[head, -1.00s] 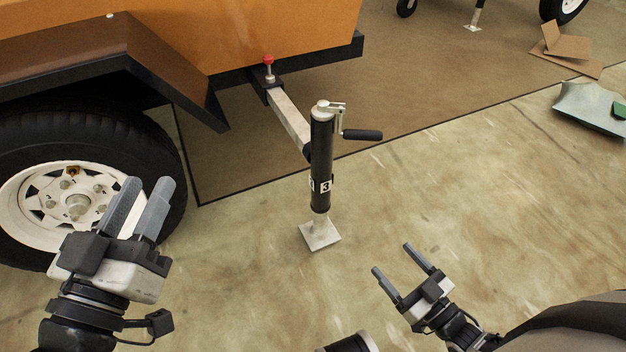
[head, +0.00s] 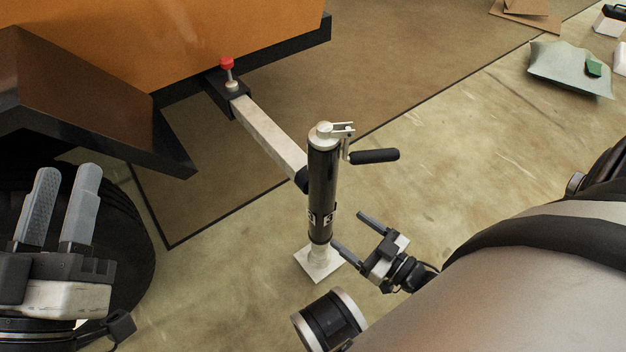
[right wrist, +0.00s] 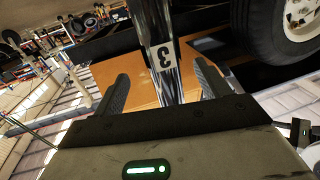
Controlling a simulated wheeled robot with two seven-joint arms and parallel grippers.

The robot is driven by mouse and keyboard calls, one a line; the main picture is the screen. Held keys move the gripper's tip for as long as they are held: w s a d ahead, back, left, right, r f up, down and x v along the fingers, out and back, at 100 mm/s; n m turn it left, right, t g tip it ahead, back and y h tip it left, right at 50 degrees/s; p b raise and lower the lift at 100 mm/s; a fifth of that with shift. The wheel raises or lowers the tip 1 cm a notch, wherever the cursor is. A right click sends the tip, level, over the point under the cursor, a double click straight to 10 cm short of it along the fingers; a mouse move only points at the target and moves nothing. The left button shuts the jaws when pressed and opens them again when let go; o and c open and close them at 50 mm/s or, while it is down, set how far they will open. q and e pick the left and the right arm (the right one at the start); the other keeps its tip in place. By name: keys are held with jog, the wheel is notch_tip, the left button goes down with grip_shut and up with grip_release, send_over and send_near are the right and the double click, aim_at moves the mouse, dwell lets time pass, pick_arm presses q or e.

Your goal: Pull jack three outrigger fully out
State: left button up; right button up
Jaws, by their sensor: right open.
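Jack three (head: 323,190) is a black upright tube with a "3" label, a crank handle (head: 374,156) on top and a square foot plate (head: 318,262) near the floor. Its pale outrigger beam (head: 268,136) runs from a black socket under the orange body, beside a red-knobbed pin (head: 227,66). My right gripper (head: 352,232) is open, low by the jack's lower tube. In the right wrist view the jack tube with its label (right wrist: 164,58) stands between the two open fingers (right wrist: 162,85). My left gripper (head: 63,205) is at the left before the tire, its fingers apart and empty.
The orange trailer body (head: 150,45) and its black fender (head: 85,105) fill the upper left, with a tire (head: 125,240) below. A grey-green bag (head: 568,68) and cardboard (head: 525,12) lie far right.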

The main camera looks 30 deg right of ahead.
aim_at(320, 209)
jog(key=b+x, duration=0.2)
jog(key=x, duration=0.8)
jog(key=shift+w+f+b, duration=0.1)
jog(key=shift+b, duration=0.3)
pick_arm(q)
jog(key=shift+s+d+r+m+t+h, duration=0.15)
jog(key=shift+s+r+m+h, duration=0.15)
jog(key=shift+r+m+h, duration=0.8)
jog(key=shift+s+a+r+m+t+h, duration=0.1)
jog(key=shift+s+r+m+h, duration=0.2)
jog(key=shift+r+m+h, duration=0.8)
jog(key=shift+s+d+r+m+t+h, duration=0.25)
jog(key=shift+r+m+h, duration=0.35)
jog(key=shift+m, duration=0.9)
pick_arm(e)
jog(key=shift+w+a, duration=0.2)
jog(key=shift+w, duration=0.45)
pick_arm(q)
jog(key=shift+a+f, duration=0.1)
jog(key=shift+a, duration=0.05)
